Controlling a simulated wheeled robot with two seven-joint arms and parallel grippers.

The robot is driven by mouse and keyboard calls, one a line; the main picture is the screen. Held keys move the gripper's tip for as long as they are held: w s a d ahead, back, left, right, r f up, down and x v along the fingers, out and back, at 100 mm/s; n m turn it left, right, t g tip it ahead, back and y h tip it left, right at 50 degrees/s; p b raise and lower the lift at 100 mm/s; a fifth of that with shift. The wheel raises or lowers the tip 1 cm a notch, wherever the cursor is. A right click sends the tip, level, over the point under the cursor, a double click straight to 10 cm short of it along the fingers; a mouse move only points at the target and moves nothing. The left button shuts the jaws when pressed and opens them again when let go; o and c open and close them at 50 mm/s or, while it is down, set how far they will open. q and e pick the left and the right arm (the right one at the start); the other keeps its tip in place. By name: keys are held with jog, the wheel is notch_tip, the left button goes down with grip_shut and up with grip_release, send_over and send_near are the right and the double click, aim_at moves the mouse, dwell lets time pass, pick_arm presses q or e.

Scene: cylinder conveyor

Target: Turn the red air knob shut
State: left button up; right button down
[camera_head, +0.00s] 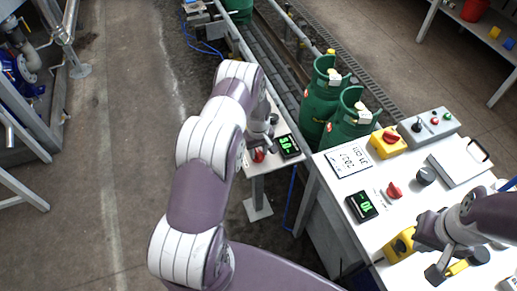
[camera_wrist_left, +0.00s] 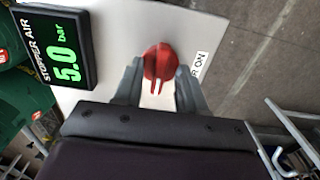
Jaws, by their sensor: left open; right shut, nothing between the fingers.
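The red air knob (camera_wrist_left: 158,61) sits on a white panel in the left wrist view, between the two open fingers of my left gripper (camera_wrist_left: 160,80). Its slotted handle points down the picture, toward the gripper. A small gap seems to remain at each side; contact is unclear. In the head view the knob (camera_head: 258,155) shows beside the left gripper, partly covered. The stopper air display (camera_wrist_left: 63,50) reads 5.0 bar; it also shows in the head view (camera_head: 288,146). My right gripper (camera_head: 443,266) is shut and empty over the right table.
The right table (camera_head: 335,195) carries another red knob (camera_head: 393,190), a second display (camera_head: 361,206), yellow boxes and a grey button box (camera_head: 428,125). Green gas cylinders (camera_head: 321,100) stand on the conveyor behind the panel.

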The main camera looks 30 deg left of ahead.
pick_arm(q)
jog(key=shift+f, duration=0.3)
grip_shut()
